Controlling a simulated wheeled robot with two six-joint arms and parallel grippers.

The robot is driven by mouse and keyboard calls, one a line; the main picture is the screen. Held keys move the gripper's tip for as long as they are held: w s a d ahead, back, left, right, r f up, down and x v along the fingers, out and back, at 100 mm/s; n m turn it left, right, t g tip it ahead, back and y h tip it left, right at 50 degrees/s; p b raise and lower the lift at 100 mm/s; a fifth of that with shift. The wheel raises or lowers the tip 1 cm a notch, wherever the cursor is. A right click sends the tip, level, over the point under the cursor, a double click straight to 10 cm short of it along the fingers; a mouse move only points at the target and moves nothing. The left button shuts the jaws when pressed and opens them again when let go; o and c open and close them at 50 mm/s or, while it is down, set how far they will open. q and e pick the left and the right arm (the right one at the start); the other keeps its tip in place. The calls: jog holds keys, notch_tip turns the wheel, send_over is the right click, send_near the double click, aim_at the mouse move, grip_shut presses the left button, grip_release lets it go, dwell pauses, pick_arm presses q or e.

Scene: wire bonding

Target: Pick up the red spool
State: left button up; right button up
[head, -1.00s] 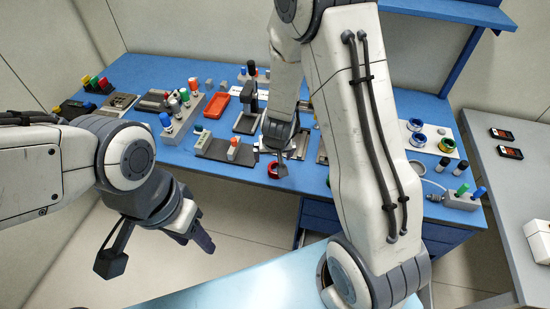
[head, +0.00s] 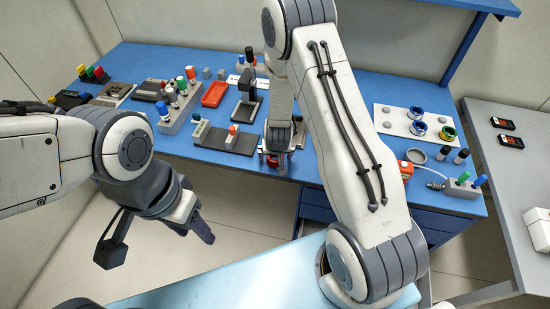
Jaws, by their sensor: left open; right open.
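The red spool (head: 270,161) is on the blue workbench near its front edge, mostly hidden by my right gripper. My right gripper (head: 278,165) is open and low over the spool, with its fingers around or beside it; I cannot tell which, or whether they touch it. My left gripper (head: 156,240) is open and empty, hanging in front of the bench at the left, well away from the spool.
A white plate (head: 396,122) with blue and green spools is at the right of the blue workbench (head: 325,145). A grey side table (head: 520,170) is at the right.

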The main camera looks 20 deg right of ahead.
jog(key=c, duration=1.3)
